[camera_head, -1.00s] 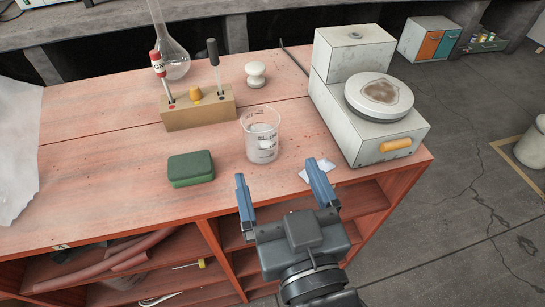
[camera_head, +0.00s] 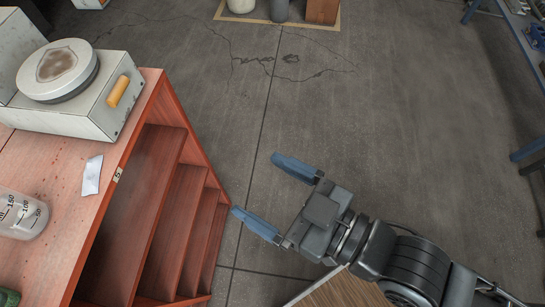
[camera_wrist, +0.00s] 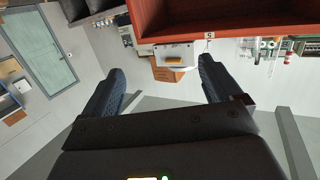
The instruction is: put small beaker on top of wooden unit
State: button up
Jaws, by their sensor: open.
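A clear graduated beaker (camera_head: 22,214) stands on the red wooden bench (camera_head: 65,205), cut off by the left edge of the head view. It is the only beaker I see. A brown wooden top (camera_head: 345,290) shows at the bottom of the head view, partly hidden by my arm; I cannot tell how far it extends. My gripper (camera_head: 268,198) is open and empty, out to the right of the red bench over the floor and well apart from the beaker. In the wrist view its two fingers (camera_wrist: 163,88) are spread with nothing between them.
A white device with a round plate (camera_head: 75,85) stands on the bench's back corner. A paper slip (camera_head: 92,175) lies near the bench edge. Open shelves (camera_head: 160,200) face right. Concrete floor (camera_head: 330,110) is clear between the bench and the blue-framed bench (camera_head: 525,150) at right.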

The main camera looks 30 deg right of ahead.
jog(key=s+d+r+m+h, duration=0.1)
jog(key=s+d+m+h, duration=0.3)
jog(key=s+d+h, duration=0.3)
jog(key=s+d, duration=0.5)
jog(key=s, duration=0.3)
jog(key=shift+s+r+m, duration=0.25)
jog(key=shift+m, duration=0.15)
jog(key=shift+d, duration=0.1)
